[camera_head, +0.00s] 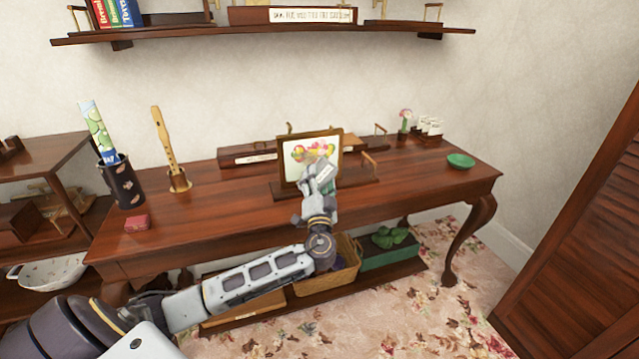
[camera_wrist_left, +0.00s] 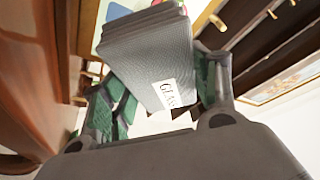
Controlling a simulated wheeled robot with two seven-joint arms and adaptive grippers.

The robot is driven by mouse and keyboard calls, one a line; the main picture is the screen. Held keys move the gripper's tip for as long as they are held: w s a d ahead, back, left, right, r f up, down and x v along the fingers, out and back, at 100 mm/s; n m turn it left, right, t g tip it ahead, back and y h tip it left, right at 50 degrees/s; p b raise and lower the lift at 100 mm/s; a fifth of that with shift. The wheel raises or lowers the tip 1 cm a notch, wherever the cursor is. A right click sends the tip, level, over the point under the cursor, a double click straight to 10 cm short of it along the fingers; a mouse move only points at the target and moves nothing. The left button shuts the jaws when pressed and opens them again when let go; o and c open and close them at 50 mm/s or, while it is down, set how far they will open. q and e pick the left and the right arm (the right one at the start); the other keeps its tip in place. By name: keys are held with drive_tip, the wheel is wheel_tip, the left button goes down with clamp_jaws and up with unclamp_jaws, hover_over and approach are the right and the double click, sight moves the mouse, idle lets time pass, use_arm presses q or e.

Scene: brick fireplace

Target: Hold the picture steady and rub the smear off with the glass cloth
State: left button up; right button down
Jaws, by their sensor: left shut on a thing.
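The framed picture (camera_head: 296,172) stands upright on a dark wooden base on the table, with a bright fruit-like design on a white ground. My left gripper (camera_head: 321,178) is in front of its lower right part and hides some of it. In the left wrist view the gripper (camera_wrist_left: 165,88) is shut on the grey glass cloth (camera_wrist_left: 146,50), a folded pad with a white label reading "GLAS…". The cloth is close to the picture; I cannot tell whether it touches. I cannot make out the smear. My right gripper is not in view.
Low wooden trays stand behind the picture. A shelf (camera_head: 270,36) hangs above. The table's front left is mostly clear.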

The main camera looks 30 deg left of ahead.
use_arm(q)
drive_tip(key=shift+w+a, duration=0.4)
drive_tip(key=shift+a, duration=0.15)
drive_tip(key=shift+w+a, duration=0.8)
drive_tip(key=shift+a, duration=0.1)
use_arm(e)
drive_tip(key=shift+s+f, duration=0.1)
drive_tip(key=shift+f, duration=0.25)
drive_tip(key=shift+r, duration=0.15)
